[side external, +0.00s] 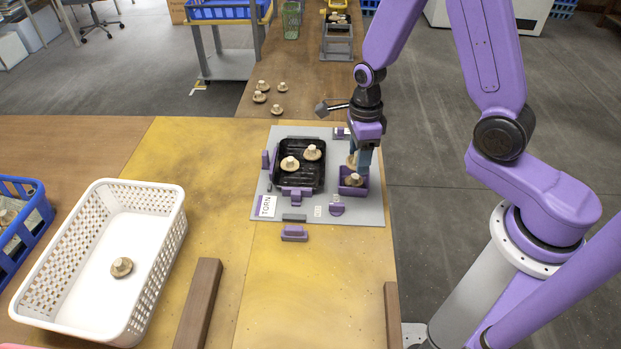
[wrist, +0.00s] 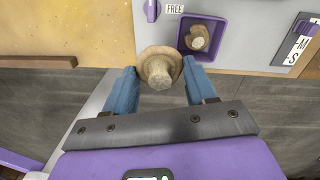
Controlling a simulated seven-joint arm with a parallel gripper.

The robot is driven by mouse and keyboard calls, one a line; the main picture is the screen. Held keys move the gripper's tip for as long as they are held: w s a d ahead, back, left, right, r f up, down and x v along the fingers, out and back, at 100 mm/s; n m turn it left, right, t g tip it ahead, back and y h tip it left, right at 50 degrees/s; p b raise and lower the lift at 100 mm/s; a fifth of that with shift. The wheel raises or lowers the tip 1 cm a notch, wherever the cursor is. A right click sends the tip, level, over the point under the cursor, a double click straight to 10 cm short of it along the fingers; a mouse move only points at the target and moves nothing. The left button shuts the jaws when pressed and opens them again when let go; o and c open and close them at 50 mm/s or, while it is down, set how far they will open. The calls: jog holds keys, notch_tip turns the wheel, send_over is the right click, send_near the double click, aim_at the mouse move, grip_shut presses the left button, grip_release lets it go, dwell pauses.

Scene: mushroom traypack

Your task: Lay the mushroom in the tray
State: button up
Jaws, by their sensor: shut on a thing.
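My gripper (side external: 361,163) is shut on a mushroom (wrist: 159,68) with a tan cap and a pale stem. The wrist view shows it between my two blue fingers, stem toward the camera. In the side view this held mushroom (side external: 351,160) is partly hidden by the fingers, over or just behind the small purple box. The black tray (side external: 286,148) lies to the left of my gripper on a grey board. Two mushrooms (side external: 290,164) (side external: 312,152) lie in it, stems up, with bare floor around them. The tray is not seen in the wrist view.
The purple box (side external: 345,189) holds another mushroom (side external: 354,180). Purple blocks surround the tray on the grey board (side external: 370,212). A white basket (side external: 150,215) with one mushroom stands left. Several loose mushrooms (side external: 261,97) lie behind. A brown bar (side external: 199,300) lies in front.

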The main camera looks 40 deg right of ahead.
jog(key=shift+a+f+m, duration=0.1)
jog(key=shift+f+m, duration=0.05)
jog(key=shift+m, duration=0.75)
jog(key=shift+f, duration=0.1)
jog(key=w+a+f, duration=0.1)
jog(key=w+f, duration=0.3)
jog(key=w, duration=0.5)
send_over(311, 180)
jog(key=s, duration=0.1)
jog(key=shift+m, duration=0.3)
jog(key=f, duration=0.4)
jog(key=shift+d+f, duration=0.3)
jog(key=shift+w+f, duration=0.5)
jog(key=shift+f, duration=0.1)
jog(key=shift+w+a+f, duration=0.1)
jog(key=shift+f, duration=1.45)
jog(key=shift+f, duration=0.1)
jog(key=o, duration=0.4)
jog(key=shift+o, duration=0.3)
